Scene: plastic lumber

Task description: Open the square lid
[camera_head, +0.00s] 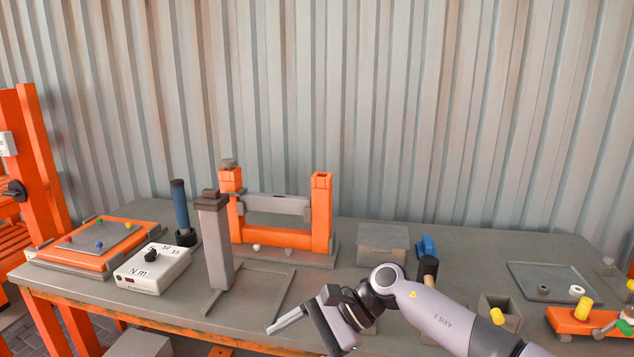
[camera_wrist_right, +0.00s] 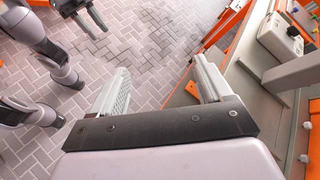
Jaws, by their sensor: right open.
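A grey box with a flat square lid (camera_head: 383,235) stands at the back of the table, right of the orange frame. The lid lies flat and shut on it. My right gripper (camera_head: 300,338) is at the front of the table, left of and nearer than the box, not touching it. In the right wrist view, its two fingers (camera_wrist_right: 160,65) are wide apart with nothing between them, over the brick floor beside the table edge. My left gripper (camera_wrist_right: 95,30) shows at the top left of that view, its fingers apart and empty. It is outside the head view.
A grey post (camera_head: 217,245) on a flat base stands left of my right gripper, before the orange frame (camera_head: 323,215). A blue object (camera_head: 427,248) and a black-headed tool (camera_head: 428,268) stand close right of the box. A white meter (camera_head: 153,266) sits left.

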